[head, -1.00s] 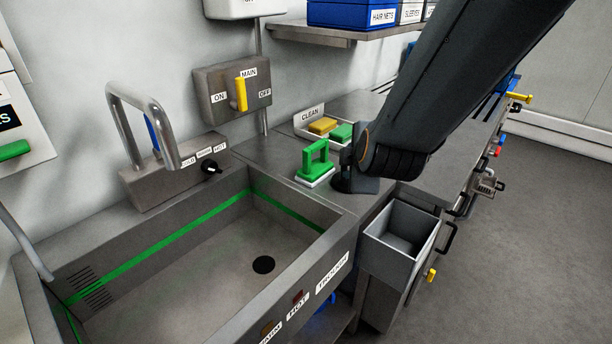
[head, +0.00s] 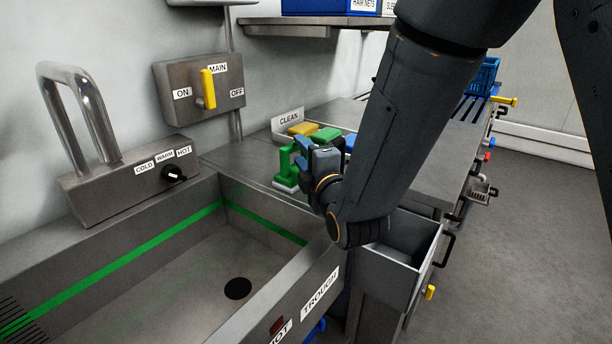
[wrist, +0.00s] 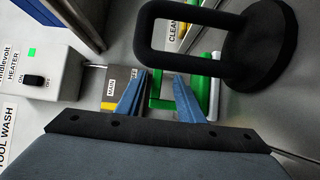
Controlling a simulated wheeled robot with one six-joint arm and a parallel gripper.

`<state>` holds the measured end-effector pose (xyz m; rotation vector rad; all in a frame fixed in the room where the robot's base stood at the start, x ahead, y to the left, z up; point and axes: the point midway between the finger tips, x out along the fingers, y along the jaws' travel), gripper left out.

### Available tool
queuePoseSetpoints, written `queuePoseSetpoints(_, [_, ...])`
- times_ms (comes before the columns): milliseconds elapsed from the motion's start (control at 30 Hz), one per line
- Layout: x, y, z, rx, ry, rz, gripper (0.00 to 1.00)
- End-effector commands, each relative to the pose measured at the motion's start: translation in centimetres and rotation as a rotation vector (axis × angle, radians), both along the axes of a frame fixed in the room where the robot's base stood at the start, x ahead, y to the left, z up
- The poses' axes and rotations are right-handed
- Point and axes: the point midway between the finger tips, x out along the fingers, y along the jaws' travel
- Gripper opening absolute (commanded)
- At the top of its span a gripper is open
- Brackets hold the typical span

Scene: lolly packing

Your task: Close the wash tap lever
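The wash tap (head: 85,120) is a bent grey pipe on a metal block at the left of the head view. Its block carries COLD, WARM and HOT labels and a black knob (head: 173,173). No blue lever shows at the tap now, so I cannot tell its position. My gripper (head: 303,153) is over the counter right of the trough, far from the tap. In the wrist view its blue fingers (wrist: 160,76) are apart with nothing held between them. A green-handled scrubber (head: 287,165) stands close beside or behind the fingers; contact is unclear.
The steel trough (head: 265,215) fills the front left. A MAIN switch box (head: 170,78) with a yellow lever hangs on the wall. A CLEAN tray (head: 287,122) stands on the counter. A black looped thing on a round base (wrist: 283,45) is close in the wrist view.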

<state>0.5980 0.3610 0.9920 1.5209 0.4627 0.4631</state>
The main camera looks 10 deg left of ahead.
Motion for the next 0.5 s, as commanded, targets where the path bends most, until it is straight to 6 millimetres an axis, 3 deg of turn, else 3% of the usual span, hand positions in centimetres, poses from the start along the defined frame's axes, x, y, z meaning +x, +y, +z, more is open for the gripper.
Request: queuePoseSetpoints(500, [4.7,3.9,0.6,0.001,-0.001,-0.001,0.34])
